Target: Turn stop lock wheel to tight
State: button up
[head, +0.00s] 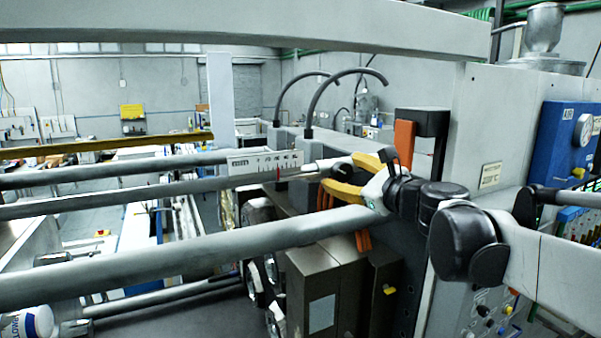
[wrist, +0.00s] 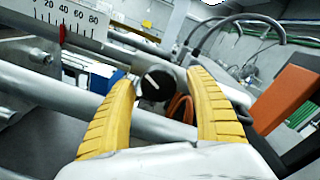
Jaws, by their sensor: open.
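The stop lock wheel is a small black knob (wrist: 154,88) with a short slanted white mark on its face. In the wrist view it sits between the tips of my two yellow fingers, with gaps showing on both sides. My gripper (wrist: 161,80) is open and empty. In the head view my gripper (head: 340,175) reaches in from the right, its fingers near the knob end of a silver rod. The knob is partly hidden there. I cannot tell how far the fingertips are from the knob in depth.
A white scale plate (head: 265,163) with a red pointer lies left of the knob. Long grey bars (head: 170,255) run beside my gripper. An orange block (head: 404,148) stands behind my wrist. Two curved black hoses (head: 345,90) rise behind the knob.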

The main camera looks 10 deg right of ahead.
jog(key=shift+s, duration=0.1)
jog(key=v, duration=1.1)
jog(key=shift+s+d, duration=0.2)
jog(key=shift+s, duration=0.2)
